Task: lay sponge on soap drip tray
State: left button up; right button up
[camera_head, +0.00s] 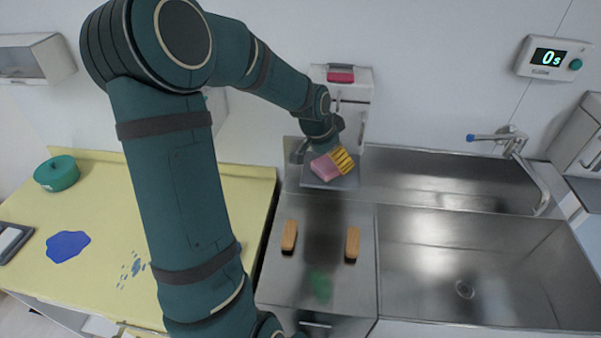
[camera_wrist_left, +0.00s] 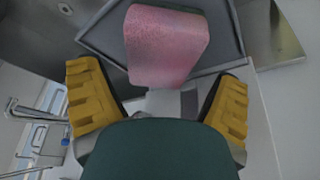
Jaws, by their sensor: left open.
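A pink sponge (camera_head: 322,168) lies over the dark grey soap drip tray (camera_head: 347,184) below the wall dispenser. My left gripper (camera_head: 340,161) is open right at the sponge, with its yellow fingers at the sponge's right side in the head view. In the left wrist view the sponge (camera_wrist_left: 166,45) is ahead of the open fingers, with clear gaps on both sides. Its near end overlaps the tray's rim (camera_wrist_left: 105,50) in that view; I cannot tell whether it overhangs. The sponge's underside is hidden. My right gripper is not in view.
The soap dispenser (camera_head: 345,92) with a red lever hangs just behind. Two wooden-looking brushes (camera_head: 289,236) (camera_head: 352,244) lie on the steel counter. The sink (camera_head: 470,265) and tap (camera_head: 512,140) are at the right. A yellow table (camera_head: 90,215) stands at the left.

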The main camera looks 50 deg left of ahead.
pick_arm(q)
jog(key=s+a+b, duration=0.1)
jog(key=s, duration=1.1)
jog(key=shift+f, duration=0.15)
